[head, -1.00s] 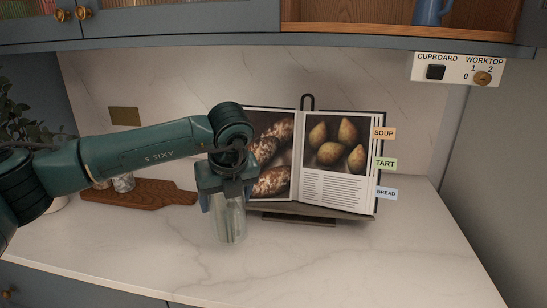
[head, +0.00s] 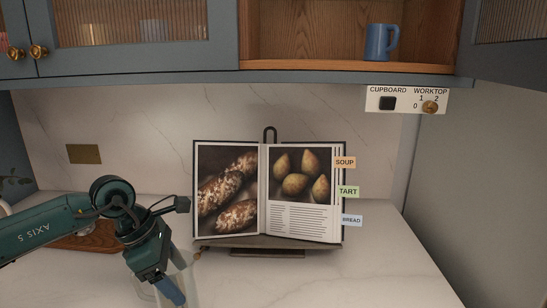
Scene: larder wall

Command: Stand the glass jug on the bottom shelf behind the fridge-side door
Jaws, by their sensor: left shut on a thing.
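My left gripper (head: 168,287) is at the lower left, low over the worktop, and is shut on the clear glass jug (head: 186,278). The jug is see-through and partly hidden by the gripper; its lower end runs near the bottom of the picture. The right-hand cupboard bay is open, and its wooden bottom shelf (head: 300,66) shows at the top. The fridge-side door (head: 510,50), with ribbed glass, stands swung open at the upper right. My right gripper is not in view.
A blue mug (head: 377,43) stands at the right on that shelf; the shelf left of it is bare. The ribbed-glass door (head: 140,25) at left is shut. A cookbook (head: 268,190) on a stand and a wooden board (head: 85,240) are on the worktop (head: 350,280).

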